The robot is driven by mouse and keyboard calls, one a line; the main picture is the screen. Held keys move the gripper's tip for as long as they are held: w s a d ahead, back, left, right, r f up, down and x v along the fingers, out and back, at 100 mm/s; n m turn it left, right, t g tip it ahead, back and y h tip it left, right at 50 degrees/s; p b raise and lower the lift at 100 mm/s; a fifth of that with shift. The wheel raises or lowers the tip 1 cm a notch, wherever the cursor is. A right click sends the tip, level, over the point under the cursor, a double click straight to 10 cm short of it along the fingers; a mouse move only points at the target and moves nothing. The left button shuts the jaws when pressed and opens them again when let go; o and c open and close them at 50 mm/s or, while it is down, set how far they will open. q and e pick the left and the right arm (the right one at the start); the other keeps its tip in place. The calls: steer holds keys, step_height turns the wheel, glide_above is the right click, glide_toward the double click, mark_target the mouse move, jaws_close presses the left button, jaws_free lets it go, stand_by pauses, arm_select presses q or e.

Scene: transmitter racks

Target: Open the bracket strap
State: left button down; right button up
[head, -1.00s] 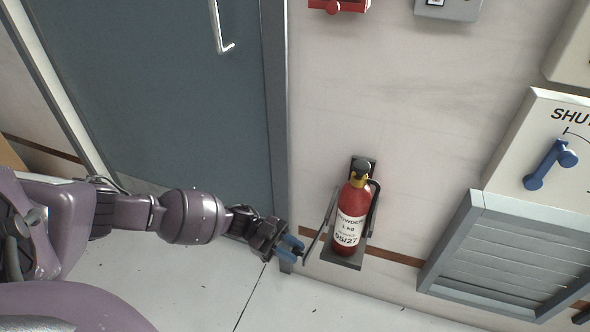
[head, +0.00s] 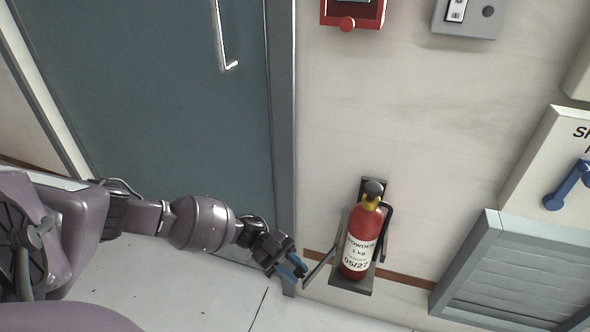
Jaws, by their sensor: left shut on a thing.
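A red fire extinguisher (head: 357,247) with a yellow collar and a white label stands in a dark wall bracket (head: 352,287). The grey bracket strap (head: 322,264) sticks out from the bracket's left side, swung away from the front of the extinguisher. My left gripper (head: 294,269), with blue fingertips, is shut on the strap's free end, left of the extinguisher. The fingers hide part of that end. My right gripper is not in view.
A grey-blue door (head: 140,90) with a metal handle (head: 222,40) is on the left, its frame close to my left gripper. A louvred grey vent (head: 515,270) and a panel with a blue lever (head: 568,187) are at right. Red (head: 352,10) and grey (head: 467,17) wall boxes are above.

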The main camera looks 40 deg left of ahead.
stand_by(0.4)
arm_select(q)
steer(key=c, duration=0.9)
jaws_free()
steer(key=shift+c, duration=0.2)
steer(key=a, duration=1)
steer(key=shift+a, duration=0.4)
